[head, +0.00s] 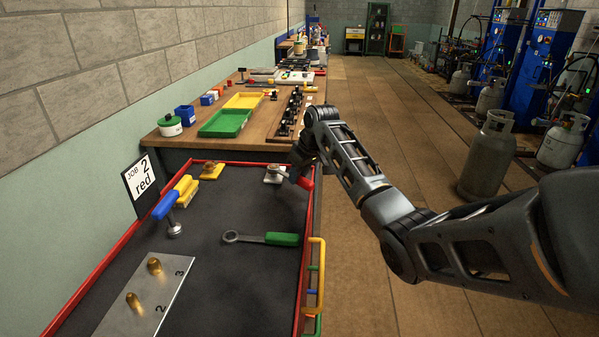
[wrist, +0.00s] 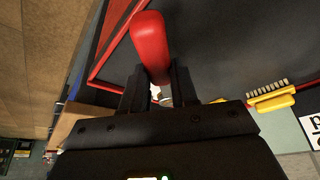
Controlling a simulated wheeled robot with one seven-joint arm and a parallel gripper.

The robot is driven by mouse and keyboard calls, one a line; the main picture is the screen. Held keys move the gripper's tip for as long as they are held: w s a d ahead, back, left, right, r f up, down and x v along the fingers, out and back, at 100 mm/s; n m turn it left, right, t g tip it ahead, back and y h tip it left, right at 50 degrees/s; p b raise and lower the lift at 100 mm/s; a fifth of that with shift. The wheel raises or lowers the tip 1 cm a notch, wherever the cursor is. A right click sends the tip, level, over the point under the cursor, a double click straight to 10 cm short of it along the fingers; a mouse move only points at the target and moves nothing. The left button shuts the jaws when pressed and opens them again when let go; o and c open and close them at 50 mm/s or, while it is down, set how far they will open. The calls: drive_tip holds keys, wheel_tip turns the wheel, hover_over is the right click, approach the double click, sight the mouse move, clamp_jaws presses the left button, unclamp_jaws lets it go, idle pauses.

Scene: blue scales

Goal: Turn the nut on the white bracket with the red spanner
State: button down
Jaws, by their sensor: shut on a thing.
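My gripper (head: 303,160) is at the far right corner of the tray, shut on the red spanner. The red spanner's handle (head: 305,183) sticks out below the jaws in the head view. In the wrist view the red handle (wrist: 150,45) points up and away from the dark fingers (wrist: 150,88). The white bracket (head: 274,174) stands just left of my gripper, with a brownish nut (head: 273,168) on top. The spanner's head is hidden, so I cannot tell whether it is on the nut. A small pale patch shows between the fingers in the wrist view.
The dark tray (head: 225,270) has a red rim. It holds a yellow bracket (head: 211,170), a yellow brush (head: 187,188), a blue-handled tool (head: 166,205), a green-handled spanner (head: 268,238) and a plate with two brass bolts (head: 150,290). A sign (head: 141,183) reads "JOB 2 red".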

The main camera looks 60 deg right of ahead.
drive_tip(key=shift+w+a+r+m+p, duration=0.15)
drive_tip(key=shift+a+m+p, duration=0.2)
drive_tip(key=shift+p, duration=0.4)
drive_tip(key=shift+w+a+m+h+p, duration=0.15)
drive_tip(key=shift+a+m+h+p, duration=0.15)
drive_tip(key=shift+a+m+p, duration=0.2)
drive_tip(key=shift+w+a+m+p, duration=0.35)
drive_tip(key=shift+a+m+p, duration=0.3)
drive_tip(key=shift+p, duration=0.25)
drive_tip(key=shift+w+a+m+g+h, duration=0.1)
drive_tip(key=shift+w+m+g+h, duration=0.05)
drive_tip(key=shift+m+g+h, duration=0.15)
drive_tip(key=shift+a, duration=0.1)
